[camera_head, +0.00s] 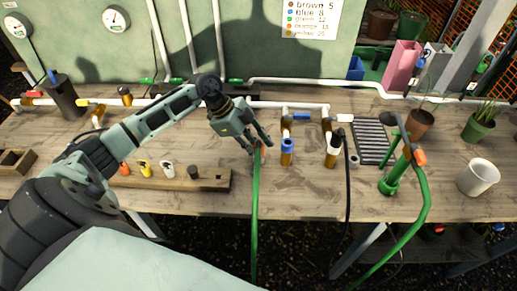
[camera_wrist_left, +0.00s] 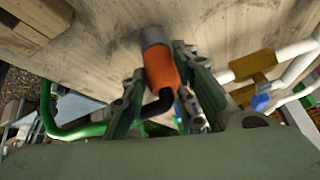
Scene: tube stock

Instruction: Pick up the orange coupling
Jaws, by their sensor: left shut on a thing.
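My left gripper (camera_head: 260,149) is over the middle of the wooden bench, fingers pointing down. It is shut on the orange coupling (camera_head: 263,151), which is largely hidden by the fingers in the head view. In the left wrist view the orange coupling (camera_wrist_left: 161,68), with a grey end, lies between the two fingers of the left gripper (camera_wrist_left: 160,75). A green hose (camera_head: 255,215) runs down from the gripper's fingers over the bench's front edge. I cannot tell whether the coupling touches the bench. My right gripper is not in view.
Brass-coloured fittings on white pipes (camera_head: 287,150) stand just right of the gripper. A wooden rack (camera_head: 215,181) with several small connectors lies to the left. A green stand (camera_head: 391,180) with a hose and another orange piece (camera_head: 420,157), a white pot (camera_head: 477,178) and plants are farther right.

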